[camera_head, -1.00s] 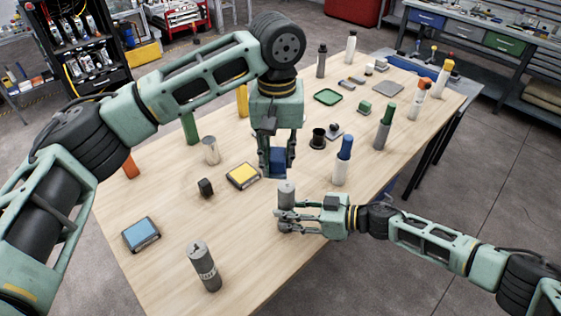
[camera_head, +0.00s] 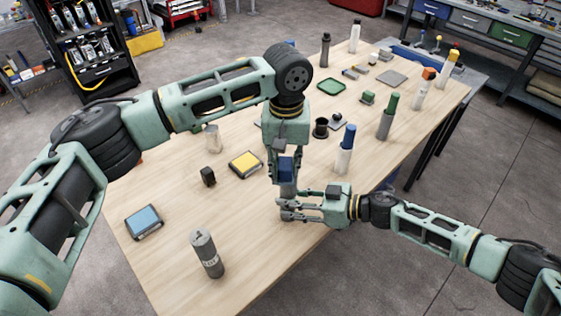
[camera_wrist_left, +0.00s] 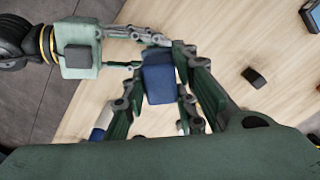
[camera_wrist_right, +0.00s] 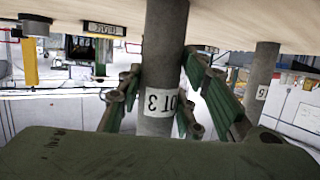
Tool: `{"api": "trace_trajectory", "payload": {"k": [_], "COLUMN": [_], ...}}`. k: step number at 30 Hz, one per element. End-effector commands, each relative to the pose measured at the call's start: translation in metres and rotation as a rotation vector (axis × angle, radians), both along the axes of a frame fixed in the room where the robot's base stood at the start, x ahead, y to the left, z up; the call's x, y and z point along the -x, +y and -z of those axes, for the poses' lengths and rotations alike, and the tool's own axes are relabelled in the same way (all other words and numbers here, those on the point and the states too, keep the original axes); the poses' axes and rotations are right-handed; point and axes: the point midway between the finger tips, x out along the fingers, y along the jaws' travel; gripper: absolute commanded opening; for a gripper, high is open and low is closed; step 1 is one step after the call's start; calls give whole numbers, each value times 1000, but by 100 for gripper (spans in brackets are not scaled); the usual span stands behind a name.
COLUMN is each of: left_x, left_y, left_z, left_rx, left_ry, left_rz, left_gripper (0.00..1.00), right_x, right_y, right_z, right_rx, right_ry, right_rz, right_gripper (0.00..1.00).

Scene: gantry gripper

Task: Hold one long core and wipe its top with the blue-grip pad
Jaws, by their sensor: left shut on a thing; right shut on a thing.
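My left gripper (camera_head: 286,174) is shut on the blue-grip pad (camera_head: 286,166), whose blue block also shows between its fingers in the left wrist view (camera_wrist_left: 160,82). My right gripper (camera_head: 288,209) is shut around a grey long core (camera_head: 288,189), held upright. In the right wrist view this core (camera_wrist_right: 160,60) bears a white label reading upside down, "OT 3". The pad is right over the core's top in the head view and hides it. I cannot tell whether they touch. Another grey core (camera_head: 206,255) stands free at the table's near left; it shows in the right wrist view (camera_wrist_right: 262,85).
A yellow-topped pad (camera_head: 245,163), a small black block (camera_head: 208,176) and a blue-topped pad (camera_head: 144,222) lie on the table left of the grippers. A white bottle with a blue top (camera_head: 345,150) stands close on the right. The near middle of the table (camera_head: 255,245) is clear.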

Motion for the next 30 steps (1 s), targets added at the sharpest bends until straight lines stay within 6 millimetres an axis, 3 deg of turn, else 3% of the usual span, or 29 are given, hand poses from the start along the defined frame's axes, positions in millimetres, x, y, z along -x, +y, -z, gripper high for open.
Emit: {"api": "trace_trajectory", "payload": {"k": [14, 30], "left_x": [-30, 4], "left_y": [-29, 4], "left_z": [0, 1], "left_rx": [-2, -1], "left_ry": [-3, 2], "left_rz": [-1, 0], "left_gripper": [0, 0], "right_x": [1, 1], "right_y": [1, 1], "right_z": [0, 0], "right_rx": [0, 0], "right_ry": [-1, 1], "right_rz": [-3, -2], "right_gripper": [14, 14]}}
